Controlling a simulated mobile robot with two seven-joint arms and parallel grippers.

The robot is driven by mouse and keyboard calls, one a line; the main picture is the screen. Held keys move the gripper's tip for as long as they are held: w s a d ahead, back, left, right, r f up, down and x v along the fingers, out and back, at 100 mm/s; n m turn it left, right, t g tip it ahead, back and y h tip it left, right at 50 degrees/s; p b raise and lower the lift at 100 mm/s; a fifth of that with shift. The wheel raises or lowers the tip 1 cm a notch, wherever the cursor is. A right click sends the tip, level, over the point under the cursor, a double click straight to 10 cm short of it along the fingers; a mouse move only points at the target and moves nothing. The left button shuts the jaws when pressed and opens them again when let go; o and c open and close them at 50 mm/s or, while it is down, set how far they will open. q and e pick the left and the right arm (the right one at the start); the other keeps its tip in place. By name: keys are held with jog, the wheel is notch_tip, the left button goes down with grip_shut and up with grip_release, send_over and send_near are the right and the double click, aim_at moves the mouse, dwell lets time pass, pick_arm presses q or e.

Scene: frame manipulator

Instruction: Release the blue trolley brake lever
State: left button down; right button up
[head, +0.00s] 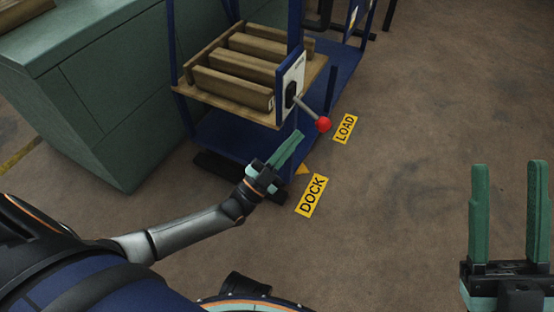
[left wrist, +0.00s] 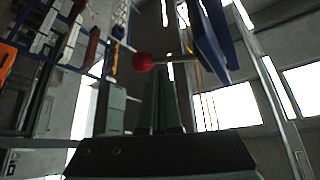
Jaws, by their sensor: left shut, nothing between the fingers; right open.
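The blue trolley (head: 228,138) stands ahead with a wooden deck. Its brake lever is a grey rod with a red ball knob (head: 324,124), pivoting on a white plate (head: 291,78) on a blue post. The rod points down and to the right. My left gripper (head: 290,146) is shut and empty, below and left of the knob and apart from it in the head view. In the left wrist view the red knob (left wrist: 143,61) shows just beyond the left side of my fingers (left wrist: 164,90). My right gripper (head: 508,212) is open and empty at the right, away from the trolley.
Wooden blocks (head: 240,68) lie on the trolley deck. A green cabinet (head: 100,90) stands close at the left. Yellow floor labels read DOCK (head: 311,196) and LOAD (head: 344,128). The brown floor to the right is clear.

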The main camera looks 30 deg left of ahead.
aim_at(312, 113)
pick_arm(q)
jog(key=x, duration=0.4)
jog(key=shift+r+b, duration=0.1)
jog(key=shift+b, duration=0.25)
pick_arm(e)
jog(key=shift+a+f, duration=0.1)
jog(key=shift+f, duration=0.45)
